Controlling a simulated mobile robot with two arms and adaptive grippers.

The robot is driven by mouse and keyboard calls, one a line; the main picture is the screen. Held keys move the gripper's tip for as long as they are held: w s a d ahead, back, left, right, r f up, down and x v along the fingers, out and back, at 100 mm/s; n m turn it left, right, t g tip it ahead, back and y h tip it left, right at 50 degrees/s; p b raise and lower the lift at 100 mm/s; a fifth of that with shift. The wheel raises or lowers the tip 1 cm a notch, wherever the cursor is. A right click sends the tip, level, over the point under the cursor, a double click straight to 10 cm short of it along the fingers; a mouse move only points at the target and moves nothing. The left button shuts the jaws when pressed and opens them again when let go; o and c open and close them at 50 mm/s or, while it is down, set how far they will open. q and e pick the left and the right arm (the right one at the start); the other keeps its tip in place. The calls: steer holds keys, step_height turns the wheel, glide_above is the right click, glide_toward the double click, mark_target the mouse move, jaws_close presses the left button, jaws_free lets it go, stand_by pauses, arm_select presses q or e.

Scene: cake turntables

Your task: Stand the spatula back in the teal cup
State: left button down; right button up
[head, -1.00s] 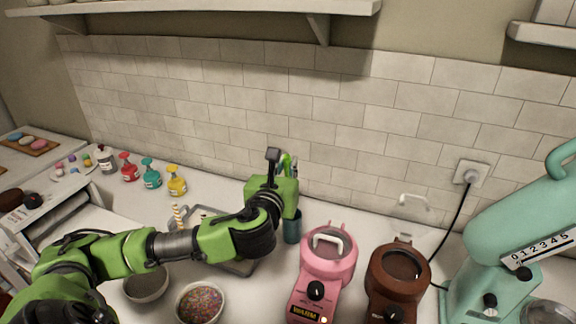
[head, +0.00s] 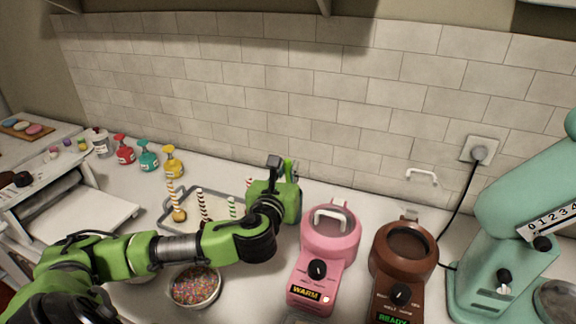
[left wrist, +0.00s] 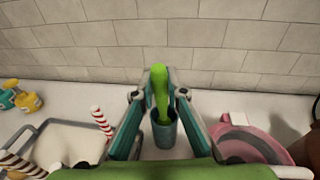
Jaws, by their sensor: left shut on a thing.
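My left gripper (head: 283,168) is over the counter, behind and to the left of the pink warmer, with its fingers pointing away from the head camera. In the left wrist view its two fingers (left wrist: 158,94) are shut around a bright green spatula (left wrist: 159,88). The spatula is roughly upright, and its lower end meets the mouth of the teal cup (left wrist: 165,139). How deep it reaches inside cannot be told. My right gripper is not in view.
The pink warmer (head: 331,243) stands close on the right, with a brown one (head: 402,255) beyond it. A tray (head: 165,222) with striped sticks lies left. A sprinkle bowl (head: 195,287) is in front. The tiled wall (head: 330,130) is behind.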

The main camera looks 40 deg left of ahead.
arm_select(q)
steer(key=shift+f, duration=0.5)
steer(key=c, duration=2)
jaws_free()
steer(key=shift+o, duration=0.2)
steer(key=shift+s, duration=0.1)
steer(key=f+v, duration=0.1)
steer(key=v, duration=0.6)
steer(key=shift+r, duration=0.5)
steer(key=shift+s+d, duration=0.1)
steer(key=shift+s, duration=0.05)
